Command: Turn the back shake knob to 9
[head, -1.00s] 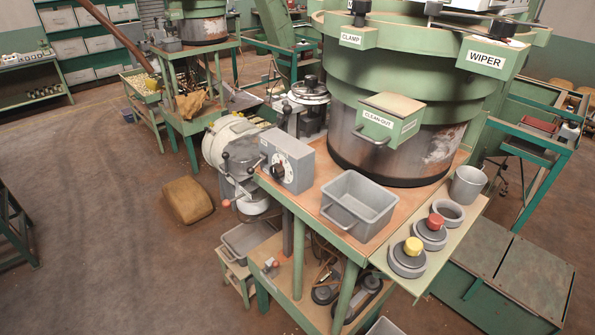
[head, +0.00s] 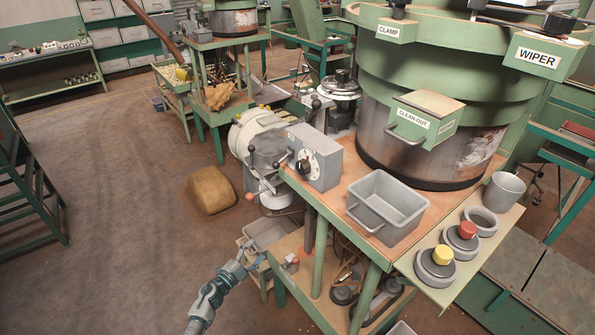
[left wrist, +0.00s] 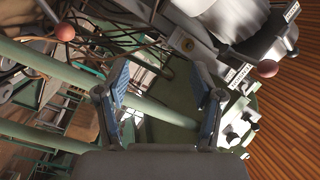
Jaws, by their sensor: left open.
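A grey control box (head: 315,163) stands on the near left part of the green-legged table. Its front carries a black knob (head: 303,167) on a pale round dial. The numbers on it are too small to read, and I cannot tell whether this is the back shake knob. My left gripper (head: 250,256) is open and empty, low and to the left of the table, well below and apart from the box. Its two blue-padded fingers stand apart in the left wrist view (left wrist: 160,70), with nothing between them. My right gripper is not in view.
A grey round machine with red-balled levers (head: 268,160) stands left of the box. A grey bin (head: 388,207) sits on the table, below the big green hopper (head: 420,75). Red and yellow knobs (head: 443,254) are at the right. The floor at left is mostly clear.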

